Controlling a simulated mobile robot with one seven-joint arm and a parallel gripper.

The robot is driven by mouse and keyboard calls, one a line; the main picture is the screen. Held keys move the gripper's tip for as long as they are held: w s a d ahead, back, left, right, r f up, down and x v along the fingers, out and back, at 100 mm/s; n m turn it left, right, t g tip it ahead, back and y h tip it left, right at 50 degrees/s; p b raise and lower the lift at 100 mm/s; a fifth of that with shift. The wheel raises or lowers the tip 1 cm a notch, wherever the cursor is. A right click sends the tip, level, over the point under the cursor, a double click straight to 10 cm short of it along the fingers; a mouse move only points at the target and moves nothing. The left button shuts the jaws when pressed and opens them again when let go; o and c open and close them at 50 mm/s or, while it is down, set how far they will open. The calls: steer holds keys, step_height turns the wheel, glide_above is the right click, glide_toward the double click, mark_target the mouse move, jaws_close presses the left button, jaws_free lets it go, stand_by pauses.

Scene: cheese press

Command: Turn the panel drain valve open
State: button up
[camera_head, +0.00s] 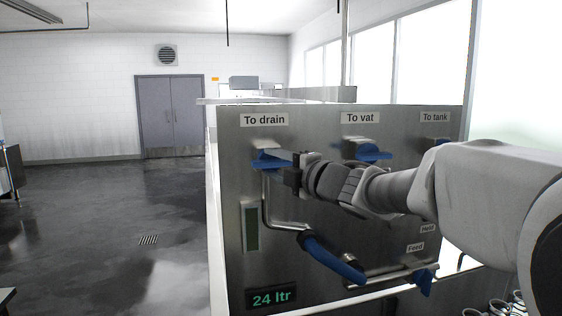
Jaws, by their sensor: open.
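The steel panel (320,119) stands in front of me. Its label "To drain" (264,120) is at the upper left. Below that label is the drain valve with a blue handle (268,163). My gripper (290,168) reaches in from the right, with its fingertips at the right side of this blue handle. The jaws are open; part of the handle is hidden behind them. I cannot tell whether the fingers touch it.
A vat valve with a blue handle (372,152) and a partly hidden tank valve (437,144) sit to the right. A display (271,298) reads "24 ltr". Open floor (110,215) lies left.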

steer(key=shift+w+a, duration=0.2)
jaws_close()
